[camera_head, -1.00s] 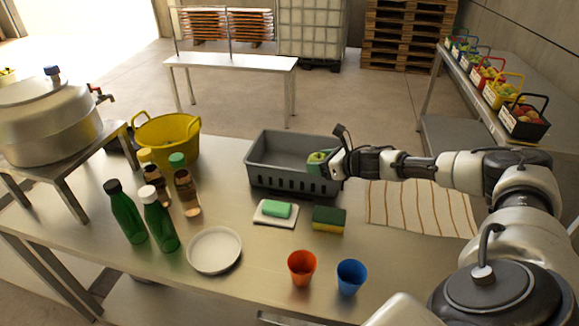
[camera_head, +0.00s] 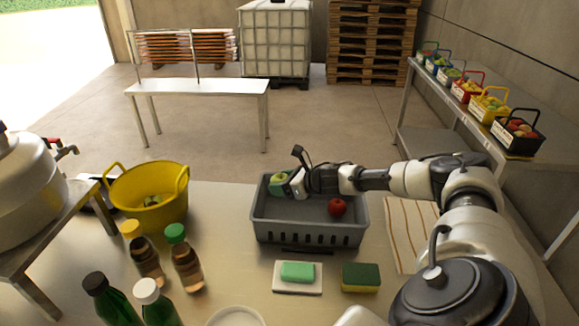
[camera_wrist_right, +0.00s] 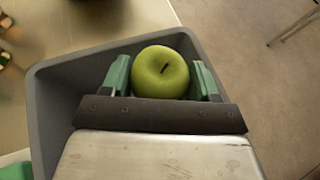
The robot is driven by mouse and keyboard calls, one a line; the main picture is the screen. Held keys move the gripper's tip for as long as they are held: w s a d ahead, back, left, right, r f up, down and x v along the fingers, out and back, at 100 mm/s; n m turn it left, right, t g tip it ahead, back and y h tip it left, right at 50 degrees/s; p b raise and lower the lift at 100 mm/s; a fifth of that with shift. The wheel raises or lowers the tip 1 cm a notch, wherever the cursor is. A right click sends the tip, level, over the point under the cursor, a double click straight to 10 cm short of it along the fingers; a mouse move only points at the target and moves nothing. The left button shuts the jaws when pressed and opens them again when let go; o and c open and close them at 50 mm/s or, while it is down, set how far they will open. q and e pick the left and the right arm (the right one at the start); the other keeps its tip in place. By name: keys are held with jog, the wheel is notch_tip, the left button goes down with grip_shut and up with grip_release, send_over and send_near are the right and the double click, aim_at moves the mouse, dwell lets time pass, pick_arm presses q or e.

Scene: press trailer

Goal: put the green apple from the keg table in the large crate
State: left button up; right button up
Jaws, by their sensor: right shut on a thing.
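The green apple (camera_head: 280,180) is held between the fingers of my right gripper (camera_head: 288,184), above the left part of the large grey crate (camera_head: 310,233). In the right wrist view the apple (camera_wrist_right: 160,73) sits between the two green fingertips, with the crate's grey wall (camera_wrist_right: 60,110) around and below it. A red apple (camera_head: 337,207) lies inside the crate on the right. My left gripper is not in view.
A yellow tub (camera_head: 150,200) and several bottles (camera_head: 185,262) stand left of the crate. A soap on a white dish (camera_head: 297,278) and a sponge (camera_head: 361,278) lie in front of it. A striped cloth (camera_head: 405,225) is to the right.

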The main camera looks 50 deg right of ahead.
aim_at(283, 211)
jog(key=f, duration=0.3)
jog(key=shift+s+f, duration=0.1)
jog(key=shift+s, duration=0.15)
jog(key=shift+w+f, duration=0.1)
jog(key=shift+f, duration=0.3)
notch_tip(283, 211, down, 4)
jog(key=shift+r+p, duration=0.1)
jog(key=shift+p, duration=0.2)
jog(key=shift+f, duration=0.2)
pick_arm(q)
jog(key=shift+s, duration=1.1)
pick_arm(e)
jog(key=o, duration=0.9)
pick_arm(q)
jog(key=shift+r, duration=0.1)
pick_arm(e)
jog(key=shift+o, duration=0.2)
jog(key=shift+r, duration=0.1)
